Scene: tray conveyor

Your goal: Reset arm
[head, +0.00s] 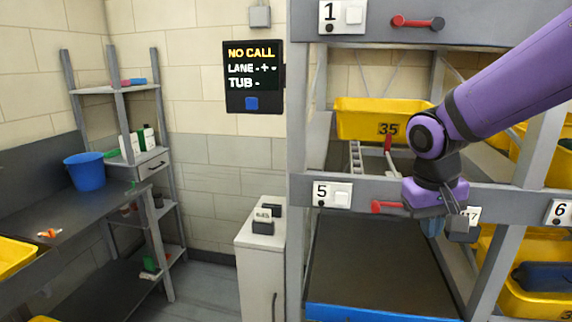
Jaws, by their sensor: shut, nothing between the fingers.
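My purple arm reaches in from the upper right in the head view. My gripper (448,228) hangs at its end in front of the rack's middle beam, just right of the red lever (388,207) beside label 5. The gripper is shut and holds nothing. Its fingertips are small and partly hidden by the wrist. I cannot tell whether it touches the lever or the beam.
A yellow tub (372,118) marked 35 sits on the upper lane behind my arm. Below is a dark lane (370,265) with a blue front edge. A white cabinet (258,262) stands left of the rack. A wall screen (253,76) reads NO CALL. Floor shows at centre left.

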